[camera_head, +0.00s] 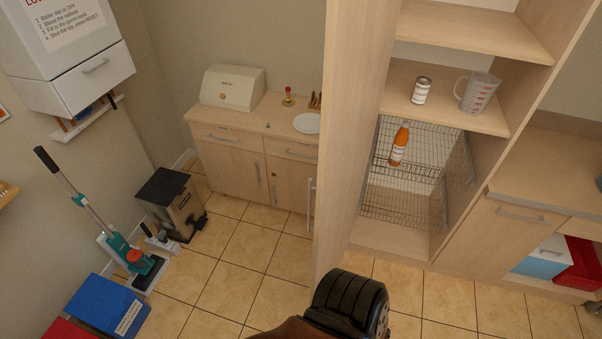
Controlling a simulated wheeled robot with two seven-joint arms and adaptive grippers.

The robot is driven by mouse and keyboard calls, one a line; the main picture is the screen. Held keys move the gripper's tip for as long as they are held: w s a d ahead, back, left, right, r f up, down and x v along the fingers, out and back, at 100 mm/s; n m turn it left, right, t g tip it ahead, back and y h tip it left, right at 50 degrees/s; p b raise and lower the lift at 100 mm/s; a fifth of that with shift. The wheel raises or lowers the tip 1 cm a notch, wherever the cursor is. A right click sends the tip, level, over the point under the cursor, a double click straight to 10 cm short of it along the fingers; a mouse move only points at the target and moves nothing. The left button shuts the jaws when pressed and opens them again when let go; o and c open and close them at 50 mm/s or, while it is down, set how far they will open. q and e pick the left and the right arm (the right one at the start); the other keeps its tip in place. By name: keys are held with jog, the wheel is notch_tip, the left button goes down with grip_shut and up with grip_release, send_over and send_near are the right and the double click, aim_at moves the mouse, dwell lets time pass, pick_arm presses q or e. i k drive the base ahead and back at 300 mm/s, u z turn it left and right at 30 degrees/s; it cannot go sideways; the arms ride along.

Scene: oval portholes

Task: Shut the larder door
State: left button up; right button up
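The larder (457,27) is a tall pale-wood cupboard right of the middle, with its shelves and wire baskets exposed. Its door (345,130) stands wide open on the left side and juts out toward me. I see the door's inner face and part of its bar handle (310,205) past the left edge; the outer face is hidden. A can (421,91) and a measuring jug (478,93) stand on a shelf. An orange bottle (398,147) is in the upper wire basket (424,150). Neither of my grippers is in view.
A low cabinet (232,160) with a bread bin (233,87) stands behind the door. A pedal bin (171,203), floor cleaner (125,252) and blue box (106,305) are at left. A worktop (545,168) adjoins the larder's right. Tiled floor (440,295) before the larder looks clear.

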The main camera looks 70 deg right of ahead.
aim_at(359, 35)
jog(key=i, duration=1.6)
jog(key=z, duration=3.75)
jog(key=i, duration=0.85)
